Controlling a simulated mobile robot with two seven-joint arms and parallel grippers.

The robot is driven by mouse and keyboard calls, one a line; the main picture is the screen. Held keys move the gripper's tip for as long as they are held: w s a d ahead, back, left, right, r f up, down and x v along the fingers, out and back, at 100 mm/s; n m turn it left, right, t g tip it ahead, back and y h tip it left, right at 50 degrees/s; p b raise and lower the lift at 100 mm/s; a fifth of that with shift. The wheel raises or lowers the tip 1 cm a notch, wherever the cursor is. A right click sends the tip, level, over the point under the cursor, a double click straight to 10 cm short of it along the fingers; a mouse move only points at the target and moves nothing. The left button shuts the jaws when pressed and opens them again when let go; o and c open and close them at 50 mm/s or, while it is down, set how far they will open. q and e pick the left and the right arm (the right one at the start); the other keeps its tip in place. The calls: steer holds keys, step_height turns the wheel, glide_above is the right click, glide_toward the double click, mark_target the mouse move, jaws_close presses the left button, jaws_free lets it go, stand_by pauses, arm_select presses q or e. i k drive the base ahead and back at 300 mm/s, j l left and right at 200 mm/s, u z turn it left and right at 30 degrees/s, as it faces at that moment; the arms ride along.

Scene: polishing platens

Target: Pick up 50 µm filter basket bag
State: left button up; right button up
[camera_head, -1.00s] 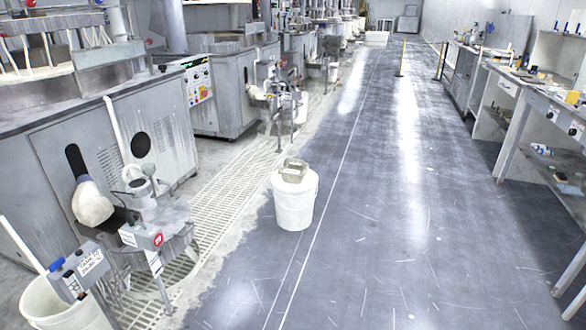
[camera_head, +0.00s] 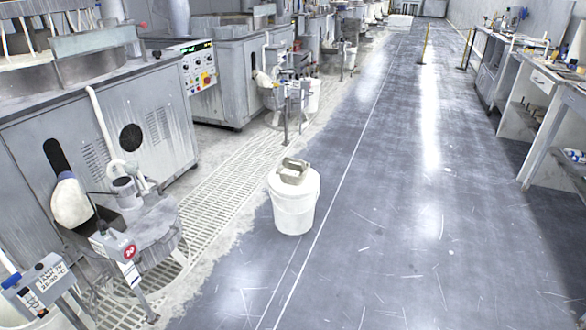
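No label reading 50 µm is legible, so I cannot tell for sure which thing is the filter basket bag. A white bag-like bulge (camera_head: 72,203) hangs at a dark slot in the front of the nearest grey machine (camera_head: 60,140), at left. It is apart from me and nothing holds it. A round grey-topped unit with pipes (camera_head: 140,220) stands just right of it. Neither of my grippers shows in the view.
A white bucket (camera_head: 293,208) with a grey block (camera_head: 292,170) on top stands mid-floor. A pale floor grating (camera_head: 205,198) runs along the machines. A small labelled box (camera_head: 38,285) is at bottom left. Benches (camera_head: 545,125) line the right. The dark floor (camera_head: 400,210) between is largely open.

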mark_target(292, 171)
steer(key=i+l, duration=0.45)
steer(key=i+l+u, duration=0.15)
steer(key=i+l, duration=0.3)
steer(key=l, duration=0.2)
steer(key=i+l+u, duration=0.25)
steer(key=i+l, duration=1.95)
steer(key=i+l+u, duration=0.1)
steer(key=i+l, duration=0.15)
steer(key=i, duration=0.25)
